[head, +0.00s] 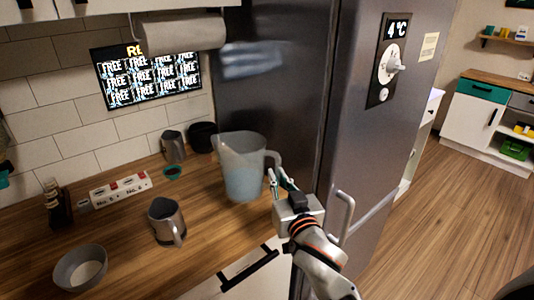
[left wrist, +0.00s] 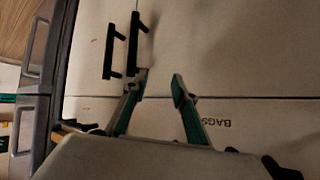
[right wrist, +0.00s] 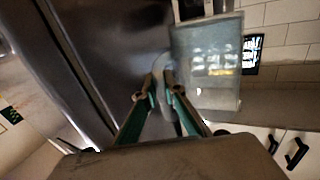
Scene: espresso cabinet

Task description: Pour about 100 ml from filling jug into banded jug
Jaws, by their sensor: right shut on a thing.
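The large clear jug with bluish water (head: 243,170), which I take as the filling jug, is upright at the counter's right end. I cannot tell whether its base touches the counter. My right gripper (head: 274,182) is shut on its handle; the right wrist view shows the fingers (right wrist: 162,88) at the handle beside the clear jug wall (right wrist: 208,65). A grey metal jug (head: 166,222) stands near the front, and another (head: 173,147) stands at the back wall. I cannot make out which is banded. My left gripper (left wrist: 160,80) is open and empty before the cabinet fronts.
A grey bowl (head: 81,268) is at the front left. A power strip (head: 120,188), dark bottle (head: 57,205), small dark cup (head: 173,173) and black round object (head: 203,137) are along the back. The fridge (head: 350,120) stands close on the right. Bare wood lies between the jugs.

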